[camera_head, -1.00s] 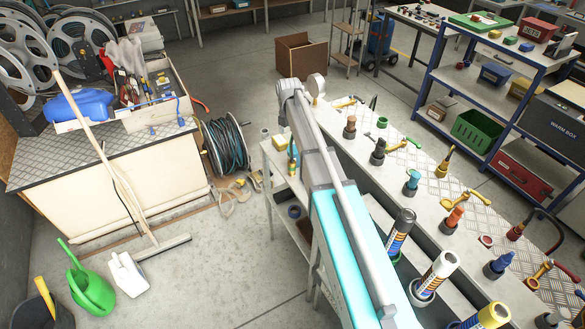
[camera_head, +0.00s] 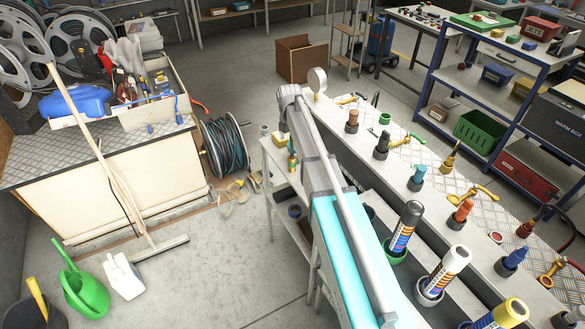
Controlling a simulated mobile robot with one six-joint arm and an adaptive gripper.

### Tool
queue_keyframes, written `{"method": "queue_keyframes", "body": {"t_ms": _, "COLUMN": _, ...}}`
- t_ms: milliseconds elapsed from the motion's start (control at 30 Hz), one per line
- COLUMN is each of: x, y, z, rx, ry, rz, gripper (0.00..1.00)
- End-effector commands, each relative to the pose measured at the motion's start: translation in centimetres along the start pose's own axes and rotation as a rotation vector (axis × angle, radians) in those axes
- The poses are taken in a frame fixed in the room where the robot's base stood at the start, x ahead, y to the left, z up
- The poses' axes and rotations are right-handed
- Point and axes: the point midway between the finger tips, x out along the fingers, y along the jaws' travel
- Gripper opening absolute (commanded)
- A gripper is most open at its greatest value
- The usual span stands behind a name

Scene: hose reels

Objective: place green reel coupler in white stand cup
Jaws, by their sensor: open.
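My arm reaches away over the near edge of the long bench (camera_head: 402,160); its gripper is not visible. A teal fitting (camera_head: 417,175) stands upright in a dark cup farther along. A slim green and yellow item (camera_head: 292,160) shows beside my arm, over the lower side table.
Brown (camera_head: 352,119), black (camera_head: 382,143), orange (camera_head: 462,211) and blue (camera_head: 513,260) fittings stand along the bench. Large bottles, one white-capped (camera_head: 448,268), stand in cups along the near edge. A hose reel (camera_head: 226,146) stands on the floor.

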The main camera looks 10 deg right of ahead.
Motion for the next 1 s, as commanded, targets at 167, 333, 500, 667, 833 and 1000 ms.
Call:
{"method": "queue_keyframes", "body": {"t_ms": 167, "x": 1.8, "y": 0.0, "z": 0.0, "rx": 0.000, "ry": 0.000, "rz": 0.000, "gripper": 0.87}}
{"method": "queue_keyframes", "body": {"t_ms": 333, "x": 2.8, "y": -0.1, "z": 0.0, "rx": 0.000, "ry": 0.000, "rz": 0.000, "gripper": 0.87}}
{"method": "queue_keyframes", "body": {"t_ms": 500, "x": 3.1, "y": -0.1, "z": 0.1, "rx": 0.001, "ry": 0.000, "rz": 0.000, "gripper": 0.87}}
{"method": "queue_keyframes", "body": {"t_ms": 667, "x": 3.0, "y": -0.1, "z": 0.1, "rx": 0.001, "ry": 0.000, "rz": 0.000, "gripper": 0.87}}
{"method": "queue_keyframes", "body": {"t_ms": 833, "x": 3.0, "y": -0.1, "z": 0.1, "rx": 0.001, "ry": 0.000, "rz": 0.000, "gripper": 0.87}}
{"method": "queue_keyframes", "body": {"t_ms": 1000, "x": 3.4, "y": -0.1, "z": 0.1, "rx": 0.001, "ry": 0.000, "rz": 0.000, "gripper": 0.87}}
